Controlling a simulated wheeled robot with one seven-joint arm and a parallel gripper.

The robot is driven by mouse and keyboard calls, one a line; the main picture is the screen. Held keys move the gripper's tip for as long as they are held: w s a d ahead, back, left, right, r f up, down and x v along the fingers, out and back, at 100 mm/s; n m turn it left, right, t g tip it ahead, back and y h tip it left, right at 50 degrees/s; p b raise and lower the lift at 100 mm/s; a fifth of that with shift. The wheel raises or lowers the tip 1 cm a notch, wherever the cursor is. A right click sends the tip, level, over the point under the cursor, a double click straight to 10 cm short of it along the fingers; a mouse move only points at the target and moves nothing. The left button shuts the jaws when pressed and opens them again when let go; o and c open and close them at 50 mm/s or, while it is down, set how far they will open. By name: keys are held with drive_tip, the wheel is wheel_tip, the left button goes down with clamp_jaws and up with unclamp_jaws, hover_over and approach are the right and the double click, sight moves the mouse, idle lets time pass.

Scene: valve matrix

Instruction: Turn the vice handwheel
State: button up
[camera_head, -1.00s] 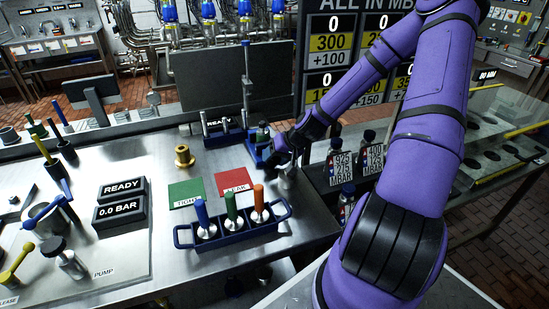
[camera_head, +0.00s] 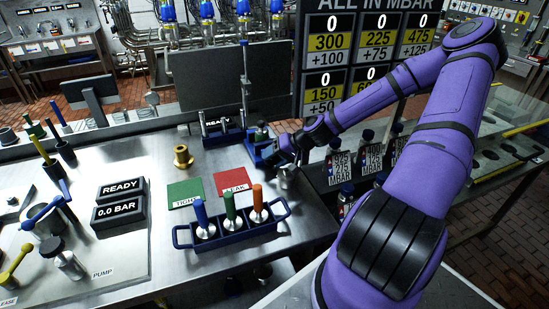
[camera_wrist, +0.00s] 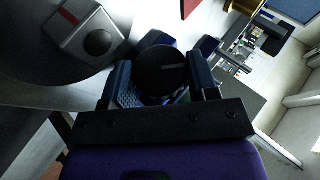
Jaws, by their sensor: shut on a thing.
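The blue vice (camera_head: 258,152) stands at the right rear edge of the steel bench in the head view. My gripper (camera_head: 285,158) is at its front right side, and the handwheel is mostly hidden there. In the wrist view a dark round handwheel (camera_wrist: 160,70) sits between the two fingers of my gripper (camera_wrist: 162,85). The fingers are on either side of it and shut on it. Blue vice parts show behind the wheel. How far the wheel has turned cannot be told.
A brass fitting (camera_head: 183,157), the green TIGHT mat (camera_head: 184,193) and the red LEAK mat (camera_head: 231,182) lie left of the vice. A blue rack (camera_head: 233,229) with three coloured-handled tools stands in front. Bottles (camera_head: 367,140) stand to the right, below my forearm.

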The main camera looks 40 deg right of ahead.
drive_tip(key=o, duration=0.9)
drive_tip(key=shift+o, duration=0.2)
drive_tip(key=shift+a+r+n+g+h, duration=0.1)
drive_tip(key=shift+n+g+h, duration=0.25)
drive_tip(key=shift+h, duration=0.7)
drive_tip(key=shift+a+r+n+g+h, duration=0.15)
drive_tip(key=shift+g+h, duration=0.3)
drive_tip(key=shift+h, duration=0.6)
drive_tip(key=shift+f+g+h, duration=0.1)
drive_tip(key=shift+g+h, duration=0.2)
drive_tip(key=shift+h, duration=0.2)
drive_tip(key=shift+w+a+n+h, duration=0.15)
drive_tip(key=shift+n+h, duration=0.15)
drive_tip(key=shift+h, duration=0.7)
